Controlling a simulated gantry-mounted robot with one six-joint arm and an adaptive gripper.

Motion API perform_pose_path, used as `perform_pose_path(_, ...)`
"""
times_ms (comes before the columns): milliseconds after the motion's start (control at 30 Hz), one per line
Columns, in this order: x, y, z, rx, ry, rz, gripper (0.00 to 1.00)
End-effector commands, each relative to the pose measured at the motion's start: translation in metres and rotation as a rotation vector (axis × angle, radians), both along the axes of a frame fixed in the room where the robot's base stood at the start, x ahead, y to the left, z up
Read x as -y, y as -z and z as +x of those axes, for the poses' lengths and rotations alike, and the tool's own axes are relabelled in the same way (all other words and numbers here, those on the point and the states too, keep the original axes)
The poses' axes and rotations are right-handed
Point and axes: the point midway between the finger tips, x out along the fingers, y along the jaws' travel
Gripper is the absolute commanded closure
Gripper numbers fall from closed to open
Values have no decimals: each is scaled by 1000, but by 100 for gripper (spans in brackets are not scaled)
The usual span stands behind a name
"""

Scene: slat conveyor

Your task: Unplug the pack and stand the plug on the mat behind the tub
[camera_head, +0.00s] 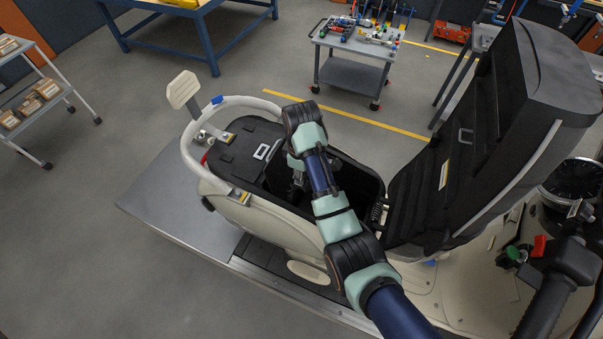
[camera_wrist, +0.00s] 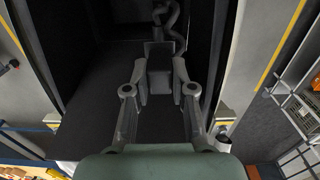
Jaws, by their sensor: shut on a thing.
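My gripper (camera_head: 299,181) reaches down into the left part of the dark tub (camera_head: 357,188) under the raised seat. In the wrist view my gripper (camera_wrist: 160,88) has its two fingers closed on the sides of a small grey block, which looks like the plug (camera_wrist: 159,80). A grey cable (camera_wrist: 172,22) runs away beyond the plug, curving inside the dark tub. Whether the plug still sits in a socket cannot be told. The pack is not clearly distinguishable in the dark. The black mat (camera_head: 232,146) lies behind the tub, left of my gripper, and looks largely bare.
The raised seat (camera_head: 490,130) stands right of the tub. A pale grab rail (camera_head: 187,150) curves around the mat's outer side. A light rectangular piece (camera_head: 262,152) lies near the tub's edge. A tool cart (camera_head: 355,70) stands farther back.

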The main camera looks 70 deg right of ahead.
Motion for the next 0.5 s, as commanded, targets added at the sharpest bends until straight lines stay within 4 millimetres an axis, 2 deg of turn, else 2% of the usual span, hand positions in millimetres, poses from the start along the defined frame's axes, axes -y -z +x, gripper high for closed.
perform_pose_path(500,0,-18,0,0,0,0,100)
